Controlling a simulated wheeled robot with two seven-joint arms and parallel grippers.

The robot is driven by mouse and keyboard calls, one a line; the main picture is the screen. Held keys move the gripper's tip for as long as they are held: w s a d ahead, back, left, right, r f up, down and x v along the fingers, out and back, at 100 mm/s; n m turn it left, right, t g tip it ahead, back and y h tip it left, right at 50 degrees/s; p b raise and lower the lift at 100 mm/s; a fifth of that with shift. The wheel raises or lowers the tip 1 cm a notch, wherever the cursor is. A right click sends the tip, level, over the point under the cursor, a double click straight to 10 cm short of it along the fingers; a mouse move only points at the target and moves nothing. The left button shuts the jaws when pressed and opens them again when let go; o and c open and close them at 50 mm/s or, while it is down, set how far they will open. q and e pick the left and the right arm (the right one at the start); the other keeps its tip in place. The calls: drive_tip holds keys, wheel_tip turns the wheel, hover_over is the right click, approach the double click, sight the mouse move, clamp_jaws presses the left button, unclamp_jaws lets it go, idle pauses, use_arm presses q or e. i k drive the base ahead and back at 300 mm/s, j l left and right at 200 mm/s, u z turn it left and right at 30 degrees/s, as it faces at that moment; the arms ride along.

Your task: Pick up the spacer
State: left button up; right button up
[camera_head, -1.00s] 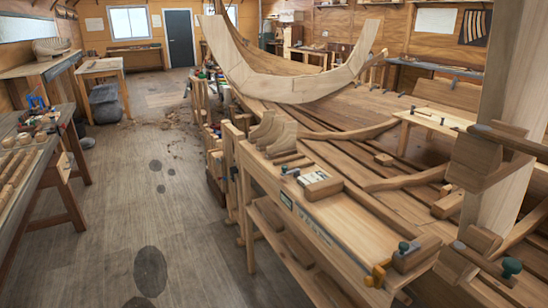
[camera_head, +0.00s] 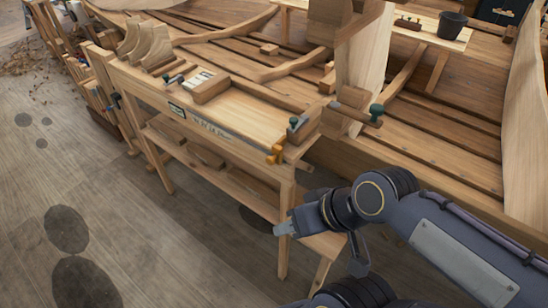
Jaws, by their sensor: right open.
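No piece is clearly recognisable as the spacer. Wooden candidates are a block (camera_head: 211,88) on the workbench top and a small block (camera_head: 269,49) lying on the hull planks behind the bench. My right gripper (camera_head: 281,229) is open, in front of the bench's near right leg and below the level of its top. It touches no loose piece that I can see, and its fingers look small and partly seen from the side. My left gripper is not in view.
The workbench (camera_head: 250,115) has an orange-ended clamp (camera_head: 275,154) and a green-knobbed tool (camera_head: 294,122) at its near right end. Curved wooden pieces (camera_head: 148,45) stand at its far left end. A dark bucket (camera_head: 452,25) stands farther back. The floor at left is open.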

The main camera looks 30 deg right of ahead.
sight(268, 196)
drive_tip(key=i+j, duration=0.25)
drive_tip(key=j, duration=0.15)
drive_tip(key=i+j, duration=0.25)
drive_tip(key=j, duration=0.15)
drive_tip(key=i+j+z, duration=0.15)
drive_tip(key=z, duration=0.25)
drive_tip(key=i+j+z, duration=0.1)
drive_tip(key=j+z, duration=0.6)
drive_tip(key=z, duration=0.15)
drive_tip(key=i, duration=0.05)
